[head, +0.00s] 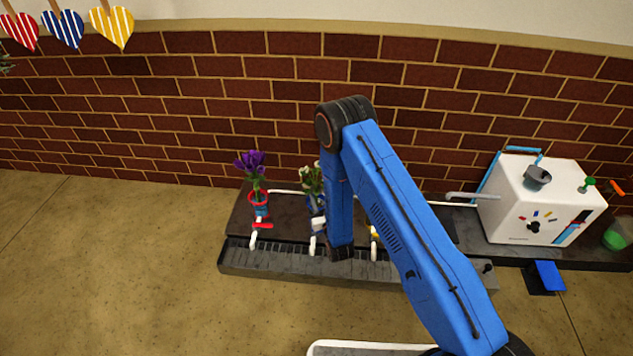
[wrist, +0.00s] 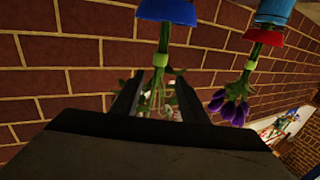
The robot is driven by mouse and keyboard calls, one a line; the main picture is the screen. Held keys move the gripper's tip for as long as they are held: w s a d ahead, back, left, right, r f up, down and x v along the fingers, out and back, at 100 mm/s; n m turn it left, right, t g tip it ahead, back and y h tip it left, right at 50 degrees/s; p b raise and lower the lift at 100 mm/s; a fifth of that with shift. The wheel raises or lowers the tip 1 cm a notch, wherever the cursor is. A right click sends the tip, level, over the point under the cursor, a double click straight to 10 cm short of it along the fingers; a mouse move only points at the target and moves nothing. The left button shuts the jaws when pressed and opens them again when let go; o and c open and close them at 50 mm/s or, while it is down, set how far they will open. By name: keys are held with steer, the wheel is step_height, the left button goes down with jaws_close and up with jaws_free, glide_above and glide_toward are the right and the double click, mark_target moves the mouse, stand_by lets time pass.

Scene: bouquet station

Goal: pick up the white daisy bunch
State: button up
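The white daisy bunch (head: 311,178) stands in a blue holder (head: 313,203) at the station, just left of my arm in the head view. In the wrist view, which looks upside down, the blue holder (wrist: 167,10) is at the top and green stems hang from it. The bunch's pale blooms (wrist: 158,104) show small between the fingers. My gripper (wrist: 160,92) is open, its two dark fingers apart on either side of the bunch in the picture. I cannot tell how deep the bunch lies between them. The fingers are not clear in the head view.
A purple bunch (head: 252,163) in a red holder (head: 258,197) stands close to the left. A dark ridged station tray (head: 240,262) lies below. A white machine (head: 535,205) with a spout is at the right. A brick wall (head: 150,115) stands close behind.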

mark_target(317, 189)
steer(key=shift+d+x, duration=0.2)
steer(key=shift+x, duration=2.45)
steer(key=shift+c, duration=0.4)
steer(key=shift+r, duration=0.1)
jaws_close()
